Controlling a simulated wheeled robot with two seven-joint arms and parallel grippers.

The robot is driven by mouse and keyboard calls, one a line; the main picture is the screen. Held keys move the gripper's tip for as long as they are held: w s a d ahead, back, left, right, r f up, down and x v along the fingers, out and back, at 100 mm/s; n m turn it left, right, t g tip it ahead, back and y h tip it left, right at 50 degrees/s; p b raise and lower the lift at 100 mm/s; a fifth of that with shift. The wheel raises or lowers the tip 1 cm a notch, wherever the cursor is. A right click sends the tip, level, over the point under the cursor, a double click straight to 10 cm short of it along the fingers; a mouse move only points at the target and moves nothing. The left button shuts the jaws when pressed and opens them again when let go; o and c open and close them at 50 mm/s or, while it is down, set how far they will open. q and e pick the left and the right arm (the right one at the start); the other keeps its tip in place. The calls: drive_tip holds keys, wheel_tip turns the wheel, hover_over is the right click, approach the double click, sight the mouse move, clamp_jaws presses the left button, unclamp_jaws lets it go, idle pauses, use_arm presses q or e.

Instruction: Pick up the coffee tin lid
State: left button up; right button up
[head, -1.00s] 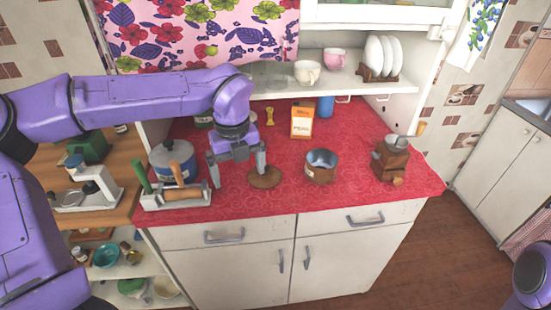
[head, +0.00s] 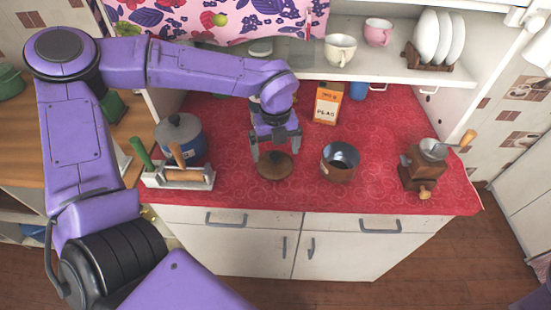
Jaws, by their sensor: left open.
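The coffee tin lid (head: 274,169) is a round brown disc with a small knob, lying on the red oilcloth near the front of the counter. My left gripper (head: 276,151) points down at the lid, open and empty, with its fingers spread across the lid's far side. I cannot tell whether the fingertips touch the lid. The open coffee tin (head: 340,164), a copper-coloured round can, stands upright to the right of the lid. My right gripper is out of view.
A blue pot (head: 181,138) and a white rack with green and wooden handles (head: 180,178) stand left of the lid. A PEAS box (head: 326,103) is behind, and a coffee grinder (head: 424,166) is at the right. Red cloth (head: 377,190) is free between tin and grinder.

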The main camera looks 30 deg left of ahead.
sight(274, 157)
use_arm(q)
wheel_tip(274, 157, down, 3)
drive_tip(key=shift+a+r, duration=0.1)
drive_tip(key=shift+s, duration=0.15)
drive_tip(key=c, duration=1.5)
drive_tip(key=shift+s, duration=0.1)
drive_tip(key=c, duration=0.3)
drive_tip(key=shift+c, duration=0.2)
